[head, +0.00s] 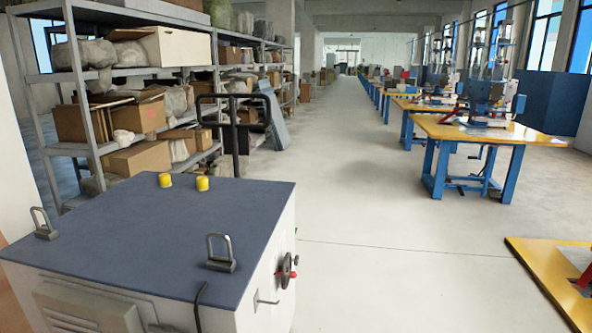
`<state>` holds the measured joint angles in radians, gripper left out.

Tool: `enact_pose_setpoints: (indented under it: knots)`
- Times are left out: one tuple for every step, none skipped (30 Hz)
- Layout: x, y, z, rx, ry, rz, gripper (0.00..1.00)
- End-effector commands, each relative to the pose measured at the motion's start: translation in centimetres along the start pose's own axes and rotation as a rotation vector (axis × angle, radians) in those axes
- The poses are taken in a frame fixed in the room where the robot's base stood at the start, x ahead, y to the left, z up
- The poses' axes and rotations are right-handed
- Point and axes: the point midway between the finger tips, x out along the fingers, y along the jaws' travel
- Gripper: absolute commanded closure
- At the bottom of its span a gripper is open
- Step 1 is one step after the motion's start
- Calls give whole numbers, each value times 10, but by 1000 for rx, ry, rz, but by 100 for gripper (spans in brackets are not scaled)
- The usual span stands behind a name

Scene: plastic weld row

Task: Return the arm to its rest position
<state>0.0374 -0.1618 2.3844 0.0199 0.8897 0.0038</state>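My arm and my gripper do not show in the head view, so I cannot see the arm's pose or whether the gripper is open or shut. No part of the arm reaches into the picture. Nearest to the camera is a white cabinet (262,293) with a dark grey-blue top (150,235). Two yellow caps (184,182) stand near its back edge, and metal loop handles (221,252) stand on its top.
Metal shelves (75,75) with boxes and bags line the left. A trolley handle (233,120) stands behind the cabinet. Yellow-topped, blue-legged tables (540,137) run along the right, and another yellow tabletop (530,262) is at lower right. The floor aisle (350,200) between is clear.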

Motion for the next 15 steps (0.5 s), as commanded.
enact_pose_setpoints:
  knots:
    - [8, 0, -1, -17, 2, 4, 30]
    - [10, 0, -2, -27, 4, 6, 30]
    - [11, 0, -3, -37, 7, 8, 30]
    - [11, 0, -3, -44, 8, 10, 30]
    - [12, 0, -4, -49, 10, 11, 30]
    - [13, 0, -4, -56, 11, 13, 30]
    - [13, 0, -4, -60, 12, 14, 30]
    - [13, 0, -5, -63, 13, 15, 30]
    - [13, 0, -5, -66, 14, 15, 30]
    - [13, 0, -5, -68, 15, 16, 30]
    - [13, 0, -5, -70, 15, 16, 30]
    - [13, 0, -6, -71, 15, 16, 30]
    - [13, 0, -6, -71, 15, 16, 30]
    - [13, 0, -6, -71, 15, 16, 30]
    - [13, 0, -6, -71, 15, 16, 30]
